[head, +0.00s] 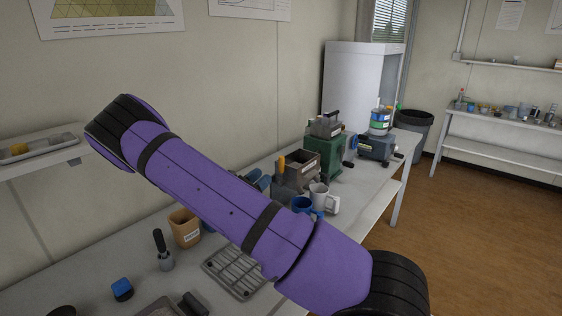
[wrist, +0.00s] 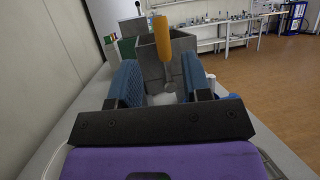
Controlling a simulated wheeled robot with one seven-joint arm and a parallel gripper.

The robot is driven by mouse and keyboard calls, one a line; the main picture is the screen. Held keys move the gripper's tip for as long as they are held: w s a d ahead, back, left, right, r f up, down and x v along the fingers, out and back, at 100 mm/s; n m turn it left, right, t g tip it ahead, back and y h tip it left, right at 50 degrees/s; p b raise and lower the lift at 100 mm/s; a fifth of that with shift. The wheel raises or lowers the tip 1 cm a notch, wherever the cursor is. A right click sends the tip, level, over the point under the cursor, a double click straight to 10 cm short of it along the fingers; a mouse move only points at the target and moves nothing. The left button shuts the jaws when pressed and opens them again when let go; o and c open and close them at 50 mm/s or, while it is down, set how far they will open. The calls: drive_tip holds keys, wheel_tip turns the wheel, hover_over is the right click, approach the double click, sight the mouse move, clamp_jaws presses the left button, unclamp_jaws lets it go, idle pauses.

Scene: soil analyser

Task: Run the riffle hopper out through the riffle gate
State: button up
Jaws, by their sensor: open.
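The riffle hopper (head: 303,159) is a grey open-topped metal box on the bench, partly hidden behind my arm in the head view. It also shows ahead of my gripper in the wrist view (wrist: 183,47). An upright orange handle (wrist: 163,38) on a grey metal stem stands at its near side, probably the riffle gate's handle. The handle also shows in the head view (head: 281,164). My gripper (wrist: 162,80) is open, with its blue fingers to either side of the stem in the picture. I see no contact; the depth gap is unclear.
A tan cup (head: 185,227), a wire rack (head: 233,271) and a dark-handled tool (head: 161,249) are nearer on the bench.

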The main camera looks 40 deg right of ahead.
sight(281, 170)
drive_tip(key=x, duration=0.9)
drive_tip(key=shift+s+d+r, duration=0.1)
drive_tip(key=shift+d, duration=0.1)
drive_tip(key=shift+c, duration=0.3)
clamp_jaws()
